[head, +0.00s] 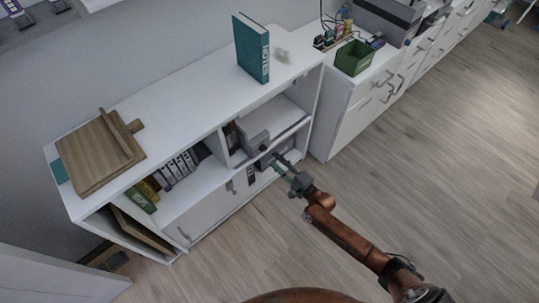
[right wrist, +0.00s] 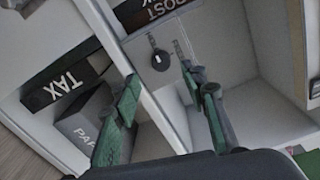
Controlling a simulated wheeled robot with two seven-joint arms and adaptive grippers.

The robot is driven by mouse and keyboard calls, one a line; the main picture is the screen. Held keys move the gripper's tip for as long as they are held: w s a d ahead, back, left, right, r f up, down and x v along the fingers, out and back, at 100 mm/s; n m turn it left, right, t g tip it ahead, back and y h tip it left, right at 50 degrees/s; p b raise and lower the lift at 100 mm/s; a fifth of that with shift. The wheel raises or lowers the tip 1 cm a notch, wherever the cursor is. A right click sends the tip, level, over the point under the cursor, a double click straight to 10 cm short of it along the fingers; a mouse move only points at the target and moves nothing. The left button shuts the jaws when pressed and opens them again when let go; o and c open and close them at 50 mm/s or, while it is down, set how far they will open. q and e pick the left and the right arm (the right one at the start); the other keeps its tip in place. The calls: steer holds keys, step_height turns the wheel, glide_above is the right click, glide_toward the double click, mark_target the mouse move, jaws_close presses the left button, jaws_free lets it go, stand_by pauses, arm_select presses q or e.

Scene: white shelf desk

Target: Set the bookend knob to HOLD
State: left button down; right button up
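The bookend knob (right wrist: 160,59) is a small round black knob with a white mark, on a grey upright face in the right wrist view. In the head view the grey bookend (head: 258,141) is in the shelf's right compartment; no HOLD lettering is readable. My right gripper (head: 279,163) reaches to the front of that compartment. In the right wrist view its two green-grey fingers (right wrist: 160,80) are spread apart with nothing between them. The knob lies beyond the fingertips, apart from them. My left gripper is not in view.
Black TAX (right wrist: 66,83) and POST (right wrist: 152,10) boxes and a grey box (right wrist: 82,125) are near the fingers. The white shelf (head: 205,96) bears a teal book (head: 252,50) and a wooden board (head: 92,158). The floor in front is clear.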

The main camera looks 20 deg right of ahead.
steer(key=v, duration=0.5)
steer(key=shift+s, duration=0.1)
stand_by(0.3)
